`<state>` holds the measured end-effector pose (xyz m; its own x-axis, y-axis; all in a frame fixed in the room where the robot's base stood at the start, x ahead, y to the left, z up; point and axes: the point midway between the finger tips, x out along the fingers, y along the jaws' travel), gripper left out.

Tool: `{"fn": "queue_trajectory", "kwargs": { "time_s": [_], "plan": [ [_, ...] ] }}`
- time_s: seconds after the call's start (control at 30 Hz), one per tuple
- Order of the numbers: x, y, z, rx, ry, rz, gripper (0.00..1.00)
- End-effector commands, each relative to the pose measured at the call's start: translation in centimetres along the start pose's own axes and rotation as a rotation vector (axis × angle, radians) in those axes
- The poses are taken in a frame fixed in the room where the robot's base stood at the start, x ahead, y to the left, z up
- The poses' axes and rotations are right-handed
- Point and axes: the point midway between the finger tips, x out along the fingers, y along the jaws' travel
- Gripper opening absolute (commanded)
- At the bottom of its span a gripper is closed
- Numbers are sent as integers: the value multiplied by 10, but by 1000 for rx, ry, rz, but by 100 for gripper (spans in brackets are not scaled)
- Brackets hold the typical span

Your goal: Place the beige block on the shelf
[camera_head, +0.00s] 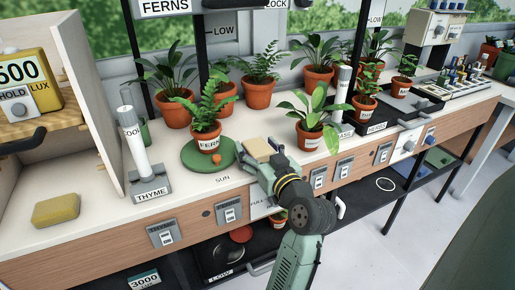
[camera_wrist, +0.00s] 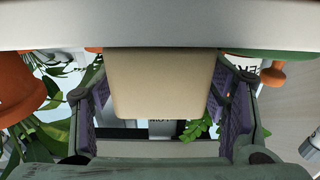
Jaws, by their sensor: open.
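The beige block (camera_head: 259,148) is at the front part of the worktop, at the tip of my gripper (camera_head: 270,168). In the wrist view the block (camera_wrist: 160,85) sits between the two purple-padded fingers of my gripper (camera_wrist: 165,115). The fingers are open, with a narrow gap on each side of the block. Whether the block touches the worktop is hard to tell. A black lower shelf (camera_head: 357,212) runs under the worktop. A wooden shelf (camera_head: 38,132) in the left cabinet holds a yellow lux meter (camera_head: 28,82). Which one the task means is unclear.
A fern pot (camera_head: 206,140) stands on a green round mat (camera_head: 196,161) left of the gripper. A plant pot (camera_head: 309,138) is close on the right. A THYME post (camera_head: 136,155) and yellow sponge (camera_head: 56,209) are further left. Switches line the front edge.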

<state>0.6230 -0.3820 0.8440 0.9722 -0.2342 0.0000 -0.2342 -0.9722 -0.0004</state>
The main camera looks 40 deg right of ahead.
Motion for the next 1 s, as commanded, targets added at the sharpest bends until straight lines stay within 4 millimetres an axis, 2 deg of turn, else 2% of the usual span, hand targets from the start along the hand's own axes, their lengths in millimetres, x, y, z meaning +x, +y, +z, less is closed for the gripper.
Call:
{"fn": "queue_trajectory", "kwargs": {
  "time_s": [0.27,0.33,0.8,1.0],
  "plan": [
    [0,0,-4,0,0,0,68],
    [-6,1,-2,0,0,2,68],
    [-99,1,-2,-1,1,3,68],
    [-117,0,-4,0,-1,0,72]
  ]
}}
